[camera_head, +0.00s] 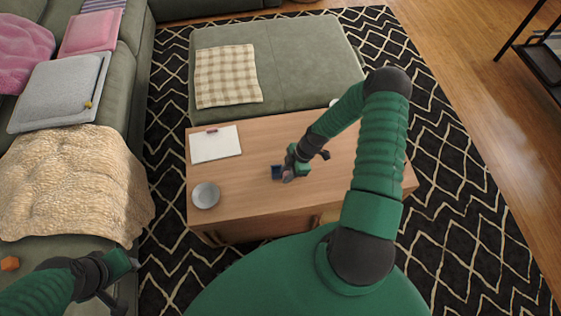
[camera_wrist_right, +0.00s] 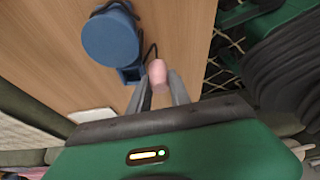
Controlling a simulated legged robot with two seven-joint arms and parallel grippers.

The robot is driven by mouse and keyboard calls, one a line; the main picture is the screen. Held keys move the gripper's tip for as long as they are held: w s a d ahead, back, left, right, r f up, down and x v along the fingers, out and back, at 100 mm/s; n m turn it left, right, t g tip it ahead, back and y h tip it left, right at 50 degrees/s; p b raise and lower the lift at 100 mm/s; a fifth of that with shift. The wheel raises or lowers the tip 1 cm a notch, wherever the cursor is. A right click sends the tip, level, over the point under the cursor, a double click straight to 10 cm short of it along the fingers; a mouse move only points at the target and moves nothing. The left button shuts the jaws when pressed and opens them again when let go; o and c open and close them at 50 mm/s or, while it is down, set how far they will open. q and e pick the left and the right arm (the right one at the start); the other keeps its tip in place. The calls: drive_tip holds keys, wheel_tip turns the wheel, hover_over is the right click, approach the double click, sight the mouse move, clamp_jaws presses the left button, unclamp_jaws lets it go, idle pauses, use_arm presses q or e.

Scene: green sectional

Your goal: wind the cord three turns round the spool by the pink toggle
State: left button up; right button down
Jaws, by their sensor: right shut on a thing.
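The blue spool (camera_wrist_right: 112,38) stands on the wooden coffee table. In the head view only a small blue part (camera_head: 277,172) shows beside my right gripper (camera_head: 288,174). The right gripper also shows in the right wrist view (camera_wrist_right: 160,88), shut on the pink toggle (camera_wrist_right: 157,72), just beside the spool. The toggle shows as a small pink spot (camera_head: 287,179) in the head view. A dark cord (camera_wrist_right: 151,50) runs from the toggle toward the spool; how much is wound round it I cannot tell. My left gripper (camera_head: 118,283) is away at the lower left, its fingers unclear.
The coffee table (camera_head: 245,205) also bears a grey bowl (camera_head: 206,195) and a white clipboard-like sheet (camera_head: 215,144) on its left side. A green ottoman (camera_head: 300,60) is behind it. The sofa with a cream blanket (camera_head: 70,185) is at left. The table's front middle is clear.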

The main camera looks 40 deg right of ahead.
drive_tip(key=s, duration=0.1)
drive_tip(key=s+d, duration=0.2)
drive_tip(key=s, duration=0.1)
drive_tip(key=d, duration=0.1)
drive_tip(key=s+d, duration=0.1)
drive_tip(key=d, duration=0.1)
drive_tip(key=s+d, duration=0.1)
drive_tip(key=d, duration=0.1)
drive_tip(key=shift+s+f, duration=0.1)
drive_tip(key=shift+f, duration=0.05)
drive_tip(key=d+b, duration=0.1)
drive_tip(key=w+d, duration=0.1)
drive_tip(key=d, duration=0.1)
drive_tip(key=d+b, duration=0.1)
drive_tip(key=shift+w+d+b, duration=0.25)
drive_tip(key=shift+w+b, duration=0.1)
drive_tip(key=shift+w, duration=0.05)
drive_tip(key=shift+w+d, duration=0.1)
drive_tip(key=shift+d, duration=0.25)
